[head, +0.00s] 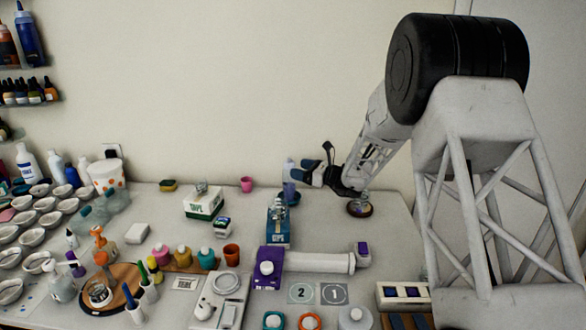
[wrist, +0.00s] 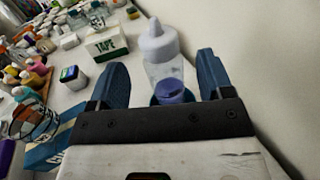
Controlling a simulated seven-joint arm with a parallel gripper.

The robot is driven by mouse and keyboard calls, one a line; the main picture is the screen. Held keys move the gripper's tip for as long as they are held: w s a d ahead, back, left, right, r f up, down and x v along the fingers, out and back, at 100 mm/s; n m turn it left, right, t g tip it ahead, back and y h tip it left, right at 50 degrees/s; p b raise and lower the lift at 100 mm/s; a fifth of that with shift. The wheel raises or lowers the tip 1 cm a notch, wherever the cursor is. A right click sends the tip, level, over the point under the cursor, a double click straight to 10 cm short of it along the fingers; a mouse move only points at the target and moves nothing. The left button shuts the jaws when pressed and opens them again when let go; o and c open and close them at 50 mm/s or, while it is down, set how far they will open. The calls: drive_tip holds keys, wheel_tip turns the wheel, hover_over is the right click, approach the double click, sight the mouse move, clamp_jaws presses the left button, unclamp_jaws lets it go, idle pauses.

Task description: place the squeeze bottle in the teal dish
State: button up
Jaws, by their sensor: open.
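The squeeze bottle (head: 289,170) is clear with a pale nozzle cap and purple contents low down. It stands upright near the back wall. In the wrist view the bottle (wrist: 158,45) shows between the two blue fingers, with a gap on each side. My gripper (head: 308,165) is open beside the bottle in the head view; the wrist view also shows the open gripper (wrist: 163,66). A dark teal rim, seemingly the teal dish (head: 290,198), shows around the bottle's foot, which seems to stand in it. My gripper's body hides part of the base in the wrist view.
A blue box with glassware (head: 278,232) stands just in front of the bottle. A green-and-white tape box (head: 204,205) and a pink cup (head: 246,184) are to its left. The wall is close behind.

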drive_tip(key=v, duration=0.7)
idle(0.7)
drive_tip(key=s+d+r+n+g+h, duration=0.1)
drive_tip(key=s+r+n+g+h, duration=0.3)
drive_tip(key=s, duration=0.9)
drive_tip(key=s+r+n+g+h, duration=0.2)
drive_tip(key=s+r+n, duration=0.45)
drive_tip(key=s, duration=0.65)
drive_tip(key=s+d+n+h, duration=0.3)
drive_tip(key=s+d+n, duration=0.1)
drive_tip(key=s, duration=0.6)
drive_tip(key=s+d+n+t+h, duration=0.1)
drive_tip(key=s+d+n+h, duration=0.3)
drive_tip(key=s, duration=0.7)
drive_tip(key=s+d+n+h, duration=0.3)
drive_tip(key=s+d, duration=0.3)
drive_tip(key=s, duration=0.4)
drive_tip(key=shift+s+f+n+t+h, duration=0.3)
drive_tip(key=shift+s+f+n+h, duration=0.1)
drive_tip(key=shift+f+n, duration=0.05)
